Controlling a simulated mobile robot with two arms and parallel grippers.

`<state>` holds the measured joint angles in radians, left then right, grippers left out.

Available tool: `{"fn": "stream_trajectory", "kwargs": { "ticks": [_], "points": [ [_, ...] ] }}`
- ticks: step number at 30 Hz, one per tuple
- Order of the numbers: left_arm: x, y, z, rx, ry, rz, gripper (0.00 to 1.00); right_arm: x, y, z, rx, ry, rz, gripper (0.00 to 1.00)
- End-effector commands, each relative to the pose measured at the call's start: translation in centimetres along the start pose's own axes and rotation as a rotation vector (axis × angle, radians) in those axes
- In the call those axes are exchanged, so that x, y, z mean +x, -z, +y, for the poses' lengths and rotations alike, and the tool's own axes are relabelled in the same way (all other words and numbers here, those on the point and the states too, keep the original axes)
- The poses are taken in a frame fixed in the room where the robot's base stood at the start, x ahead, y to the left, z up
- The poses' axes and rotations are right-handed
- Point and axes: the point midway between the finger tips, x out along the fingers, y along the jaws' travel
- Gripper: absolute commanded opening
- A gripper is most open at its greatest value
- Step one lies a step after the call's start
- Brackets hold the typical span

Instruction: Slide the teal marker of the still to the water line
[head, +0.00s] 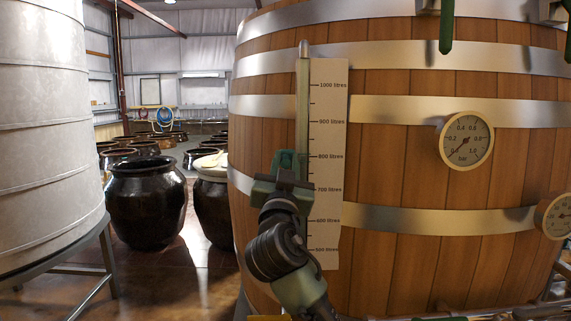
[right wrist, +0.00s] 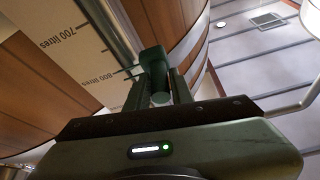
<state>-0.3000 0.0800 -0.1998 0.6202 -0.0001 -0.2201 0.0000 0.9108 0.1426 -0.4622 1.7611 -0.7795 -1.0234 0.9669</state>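The still is a large wooden barrel (head: 400,160) with metal bands. A thin upright sight tube (head: 302,100) runs beside its white litre scale (head: 328,120). I cannot make out a water line in the tube. The teal marker (head: 285,160) sits on the tube near the 800 litres mark. My right gripper (head: 285,178) is at the marker and hides its lower part. In the right wrist view the marker (right wrist: 153,66) stands between the two fingers, which appear closed against its sides. The lower tube is partly hidden behind my right arm. My left gripper is not in view.
A green handle (head: 447,28) hangs at the top. A grey tank (head: 45,120) on legs stands at left, and dark jars (head: 146,202) stand on the floor behind.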

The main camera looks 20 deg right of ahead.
Motion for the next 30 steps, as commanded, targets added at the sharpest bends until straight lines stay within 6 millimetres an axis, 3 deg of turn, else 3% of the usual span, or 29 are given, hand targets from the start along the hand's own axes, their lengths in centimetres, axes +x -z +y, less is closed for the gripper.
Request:
{"fn": "stream_trajectory", "kwargs": {
  "ticks": [13,24,30],
  "points": [
    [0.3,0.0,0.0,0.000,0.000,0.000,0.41,-0.6,-0.1,0.0,0.002,0.001,0.001,0.41],
    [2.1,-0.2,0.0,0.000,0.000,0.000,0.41,-6.4,-0.2,0.0,0.003,0.002,0.000,0.41],
    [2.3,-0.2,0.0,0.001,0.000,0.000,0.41,-7.8,0.0,0.0,0.001,0.000,0.000,0.41]
  ]
}}
